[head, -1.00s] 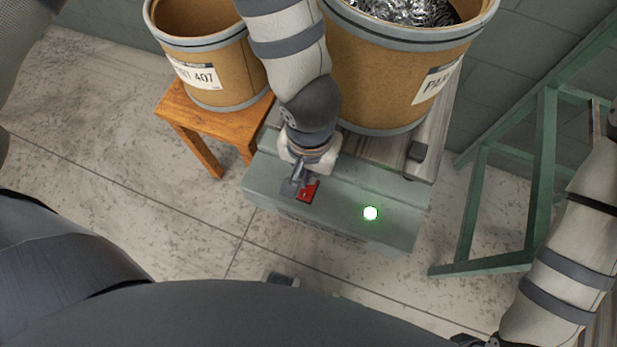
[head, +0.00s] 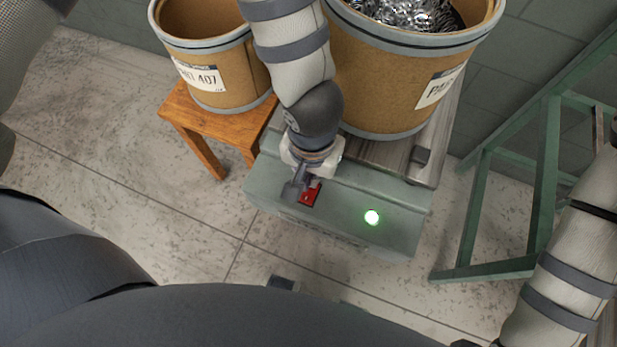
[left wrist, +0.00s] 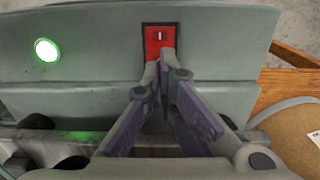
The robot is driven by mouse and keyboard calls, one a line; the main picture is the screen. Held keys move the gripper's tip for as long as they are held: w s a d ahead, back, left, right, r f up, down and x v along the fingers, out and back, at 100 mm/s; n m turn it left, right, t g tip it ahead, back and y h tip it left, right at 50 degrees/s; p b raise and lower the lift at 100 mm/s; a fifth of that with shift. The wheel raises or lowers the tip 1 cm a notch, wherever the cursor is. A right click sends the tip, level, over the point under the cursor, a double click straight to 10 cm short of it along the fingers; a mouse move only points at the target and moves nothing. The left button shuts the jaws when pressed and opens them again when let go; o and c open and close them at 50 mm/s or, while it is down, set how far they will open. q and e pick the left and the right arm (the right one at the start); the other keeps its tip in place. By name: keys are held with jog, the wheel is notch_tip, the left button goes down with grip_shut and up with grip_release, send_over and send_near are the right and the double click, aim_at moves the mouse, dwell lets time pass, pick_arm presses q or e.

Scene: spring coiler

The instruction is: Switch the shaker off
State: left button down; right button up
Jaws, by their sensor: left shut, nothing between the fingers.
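The shaker's grey-green base (head: 400,215) has a red rocker switch (head: 311,194) on its sloped front panel. A round lamp (head: 372,217) right of the switch glows green. My left gripper (head: 293,190) is shut and empty, its fingertips at the left side of the switch in the head view. In the left wrist view the shut fingertips (left wrist: 160,60) overlap the lower part of the red switch (left wrist: 161,36), whose white mark shows above them. I cannot tell whether they touch it. The lamp also shows lit in the left wrist view (left wrist: 46,50). My right gripper is not clearly in view.
A large drum (head: 390,90) with shiny metal coils stands on the shaker behind the panel. A smaller drum (head: 215,65) sits on a wooden stool (head: 195,125) to the left. A green metal frame (head: 545,180) stands at the right. The floor in front is mostly clear.

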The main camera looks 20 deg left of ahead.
pick_arm(q)
jog(key=shift+f+b, duration=0.4)
jog(key=shift+f, duration=0.75)
pick_arm(e)
jog(key=shift+s+f, duration=0.4)
jog(key=shift+f, duration=0.05)
pick_arm(q)
notch_tip(320, 180, up, 5)
jog(key=shift+w+p, duration=0.1)
jog(key=shift+p, duration=1.15)
jog(key=shift+r, duration=1.15)
pick_arm(e)
jog(key=shift+t, duration=0.5)
jog(key=w+r, duration=0.3)
jog(key=shift+w+r, duration=0.15)
jog(key=shift+r, duration=0.1)
pick_arm(q)
jog(key=shift+f, duration=0.1)
